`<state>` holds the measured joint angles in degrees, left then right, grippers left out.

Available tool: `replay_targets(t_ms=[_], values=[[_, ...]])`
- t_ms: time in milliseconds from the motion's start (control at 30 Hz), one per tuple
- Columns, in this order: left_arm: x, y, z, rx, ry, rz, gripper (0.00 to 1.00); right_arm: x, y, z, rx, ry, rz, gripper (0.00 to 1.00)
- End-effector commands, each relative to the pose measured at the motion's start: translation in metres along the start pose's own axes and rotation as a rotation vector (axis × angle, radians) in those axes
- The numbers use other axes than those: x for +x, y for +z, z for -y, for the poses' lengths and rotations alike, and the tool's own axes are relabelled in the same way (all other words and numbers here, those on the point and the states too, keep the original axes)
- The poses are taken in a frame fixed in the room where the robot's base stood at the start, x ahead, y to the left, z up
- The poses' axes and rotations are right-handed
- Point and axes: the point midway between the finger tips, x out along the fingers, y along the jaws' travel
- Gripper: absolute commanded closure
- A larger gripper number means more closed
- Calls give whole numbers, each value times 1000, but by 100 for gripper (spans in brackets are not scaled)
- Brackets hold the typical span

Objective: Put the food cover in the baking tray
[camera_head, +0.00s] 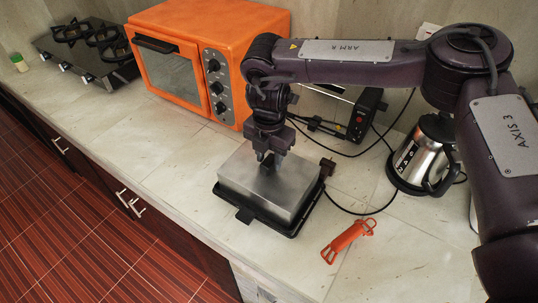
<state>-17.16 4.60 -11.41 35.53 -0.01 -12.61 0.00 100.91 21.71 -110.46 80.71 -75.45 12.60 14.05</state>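The food cover (243,186) is a silver, box-shaped metal lid. It sits on the black baking tray (246,214), whose rim and handles show around its lower edge; I cannot tell if it is fully seated. My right gripper (269,161) points down at the middle of the cover's top, with its fingertips at or very near the surface. The fingers hide any knob there, so I cannot tell if they grip it. My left gripper is out of view.
An orange oven (214,45) stands behind, left of my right arm. A black appliance (357,114) with a cable and a steel kettle (415,154) are at the right. The counter left of the tray is clear.

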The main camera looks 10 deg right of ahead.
Motion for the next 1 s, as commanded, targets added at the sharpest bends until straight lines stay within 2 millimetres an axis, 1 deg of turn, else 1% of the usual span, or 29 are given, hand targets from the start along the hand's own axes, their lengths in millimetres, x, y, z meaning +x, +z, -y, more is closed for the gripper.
replay_targets(t_ms=[33,67,300,400,467,567,667,700,800,900,1000], values=[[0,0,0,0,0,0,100,0,0,0,0,0,0,57],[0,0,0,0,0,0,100,0,0,0,0,0,0,55],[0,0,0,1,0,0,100,-1,0,0,0,0,0,55],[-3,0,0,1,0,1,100,-6,0,0,0,0,0,55],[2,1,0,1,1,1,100,-9,0,-1,0,3,0,55],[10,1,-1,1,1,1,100,-25,0,-1,0,5,2,55],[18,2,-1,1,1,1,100,-46,0,-2,1,6,2,55],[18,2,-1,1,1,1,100,-57,1,-1,0,6,4,55],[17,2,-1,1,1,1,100,-81,1,-1,0,5,6,55],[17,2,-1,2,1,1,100,-99,1,-1,-1,3,6,55],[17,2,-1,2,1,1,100,-112,0,-1,-2,2,3,55]])
